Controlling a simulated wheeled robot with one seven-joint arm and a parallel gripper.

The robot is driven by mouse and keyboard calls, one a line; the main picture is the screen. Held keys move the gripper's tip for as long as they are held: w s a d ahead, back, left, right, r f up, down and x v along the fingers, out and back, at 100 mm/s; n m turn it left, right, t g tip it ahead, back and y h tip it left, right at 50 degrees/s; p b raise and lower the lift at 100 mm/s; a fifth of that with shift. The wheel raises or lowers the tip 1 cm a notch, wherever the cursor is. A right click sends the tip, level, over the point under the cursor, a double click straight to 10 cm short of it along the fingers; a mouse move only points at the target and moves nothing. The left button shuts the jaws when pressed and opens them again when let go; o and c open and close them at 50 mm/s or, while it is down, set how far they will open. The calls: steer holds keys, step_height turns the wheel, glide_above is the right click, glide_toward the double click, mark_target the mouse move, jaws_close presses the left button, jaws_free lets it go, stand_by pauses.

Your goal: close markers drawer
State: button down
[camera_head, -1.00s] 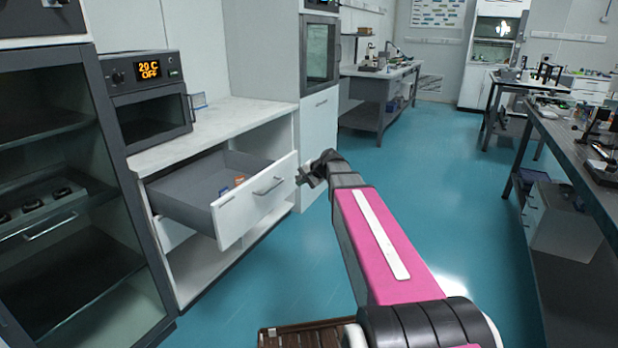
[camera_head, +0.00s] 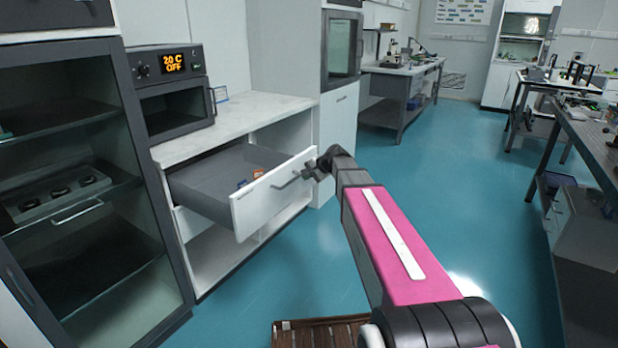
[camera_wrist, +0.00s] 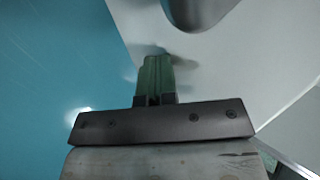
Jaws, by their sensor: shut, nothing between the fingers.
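The drawer (camera_head: 240,213) is pulled out from under the counter, with a white front and a grey inside. Small orange and blue items (camera_head: 257,173) lie in it. Its bar handle (camera_head: 287,181) is on the front. My gripper (camera_head: 307,171) is at the right end of the front, just right of the handle. In the wrist view the fingers (camera_wrist: 156,72) are together and empty, pointing at the white drawer front (camera_wrist: 235,60). A dark rounded shape, perhaps the handle, shows at the top. I cannot tell whether the fingertips touch the front.
A glass-door cabinet (camera_head: 75,190) stands at the left. An oven (camera_head: 172,90) reading 20 C OFF sits on the counter (camera_head: 240,112). A tall white cabinet (camera_head: 338,125) stands right behind the drawer. A dark table (camera_head: 590,140) is at the right.

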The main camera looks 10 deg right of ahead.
steer(key=w+a, duration=0.7)
steer(key=a, duration=0.2)
steer(key=w+a, duration=0.8)
steer(key=a, duration=0.2)
steer(key=w+a, duration=0.8)
steer(key=a, duration=0.2)
steer(key=shift+a, duration=0.2)
steer(key=shift+w+a, duration=0.1)
steer(key=shift+a, duration=0.05)
